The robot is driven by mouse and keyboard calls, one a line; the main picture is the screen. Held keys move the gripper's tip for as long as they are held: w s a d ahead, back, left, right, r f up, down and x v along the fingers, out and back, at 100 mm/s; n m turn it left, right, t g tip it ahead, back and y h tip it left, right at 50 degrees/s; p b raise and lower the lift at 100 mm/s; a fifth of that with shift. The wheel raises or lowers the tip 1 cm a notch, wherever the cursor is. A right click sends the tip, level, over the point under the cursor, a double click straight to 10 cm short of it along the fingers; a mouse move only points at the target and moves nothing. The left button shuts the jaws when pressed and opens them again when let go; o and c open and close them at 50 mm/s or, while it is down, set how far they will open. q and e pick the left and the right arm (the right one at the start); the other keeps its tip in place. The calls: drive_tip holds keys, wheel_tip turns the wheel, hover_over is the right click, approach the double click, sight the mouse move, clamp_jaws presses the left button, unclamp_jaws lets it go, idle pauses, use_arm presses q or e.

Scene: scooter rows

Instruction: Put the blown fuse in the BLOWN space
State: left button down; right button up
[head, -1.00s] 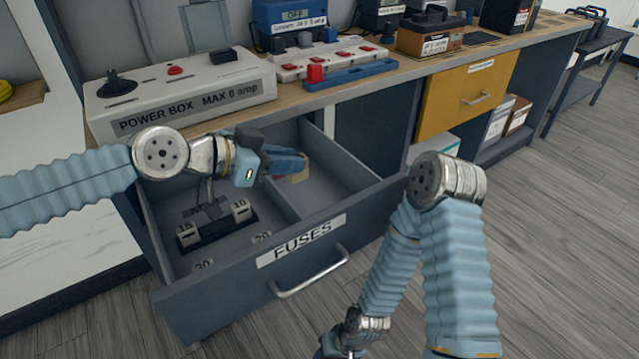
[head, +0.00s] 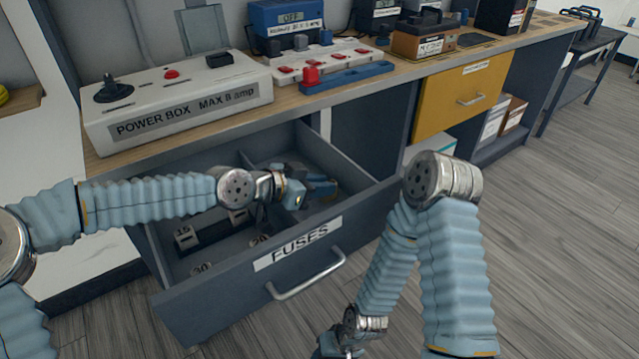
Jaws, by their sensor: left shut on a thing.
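The open FUSES drawer (head: 230,300) is below the counter. Its left section has spaces marked 15, 20 and 30; a divider separates it from the right section. My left gripper (head: 326,188) is low inside the right section, behind the drawer front. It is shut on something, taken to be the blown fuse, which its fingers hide. I cannot read a BLOWN label. My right gripper (head: 338,348) hangs at the bottom edge, outside the drawer and partly cut off; its jaws do not show clearly.
The white power box (head: 180,102) stands on the counter above the drawer. A white strip with red switches (head: 325,60) and a blue tray (head: 347,78) with a red block (head: 310,76) lie beside it. A yellow drawer (head: 445,98) is shut at right.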

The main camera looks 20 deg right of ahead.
use_arm(q)
drive_tip(key=c, duration=1)
unclamp_jaws()
drive_tip(key=shift+a+r, duration=0.15)
drive_tip(key=shift+a, duration=0.05)
drive_tip(key=v, duration=1.1)
drive_tip(key=shift+s+a+r, duration=0.1)
drive_tip(key=shift+s+a, duration=0.05)
drive_tip(key=shift+a, duration=0.1)
